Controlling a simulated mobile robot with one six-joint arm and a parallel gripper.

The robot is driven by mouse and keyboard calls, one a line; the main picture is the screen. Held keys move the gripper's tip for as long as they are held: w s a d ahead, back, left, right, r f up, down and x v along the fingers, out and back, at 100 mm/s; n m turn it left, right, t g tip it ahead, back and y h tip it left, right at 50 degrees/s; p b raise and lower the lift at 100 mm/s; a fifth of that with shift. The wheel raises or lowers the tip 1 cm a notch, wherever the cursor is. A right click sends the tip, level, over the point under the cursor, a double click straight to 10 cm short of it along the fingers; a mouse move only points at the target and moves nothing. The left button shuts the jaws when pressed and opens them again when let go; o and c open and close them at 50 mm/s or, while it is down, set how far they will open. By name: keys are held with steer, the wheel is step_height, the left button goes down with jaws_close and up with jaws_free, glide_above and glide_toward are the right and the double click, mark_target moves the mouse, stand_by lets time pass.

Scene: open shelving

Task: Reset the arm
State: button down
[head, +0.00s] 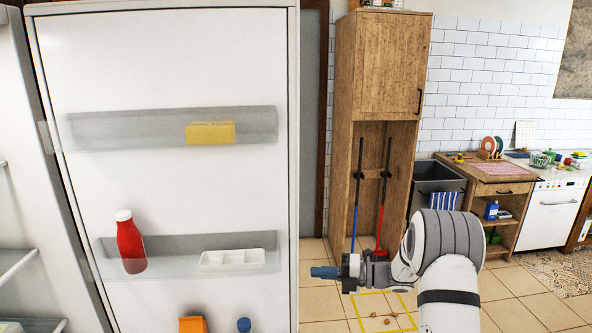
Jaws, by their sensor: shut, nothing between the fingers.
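My gripper (325,272) is in the lower middle of the head view, its blue fingertips pointing left. It is shut and holds nothing. My arm (448,262) comes up from the bottom right and bends left to it. The gripper is in front of the tiled floor, to the right of the open fridge door (180,60), and appears apart from it.
The door racks hold a yellow block (210,132), a red bottle (130,245), a white tray (232,260) and an orange carton (193,325). Fridge shelves (15,265) show at left. Behind my arm stand a wooden cabinet (388,65), a dark bin (437,178) and a dishwasher (551,215).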

steer(key=s+a+r+n+g+h+b, duration=0.1)
steer(key=s+r+n+g+h, duration=0.2)
steer(key=s+n, duration=0.65)
steer(key=s+a+r+n+g+h+b, duration=0.1)
steer(key=s+r+n+h+b, duration=0.1)
steer(key=s+n+h, duration=0.5)
steer(key=s+d+n+t+h+b, duration=0.1)
steer(key=s+d+n+t+h, duration=0.1)
steer(key=s+d+n, duration=0.3)
steer(key=s+d+n+t+h+b, duration=0.1)
steer(key=s+d+n+h, duration=0.3)
steer(key=s+n, duration=0.9)
steer(key=shift+s+d+f+n+t+h, duration=0.35)
steer(key=shift+d+n+t, duration=0.3)
steer(key=shift+n, duration=0.4)
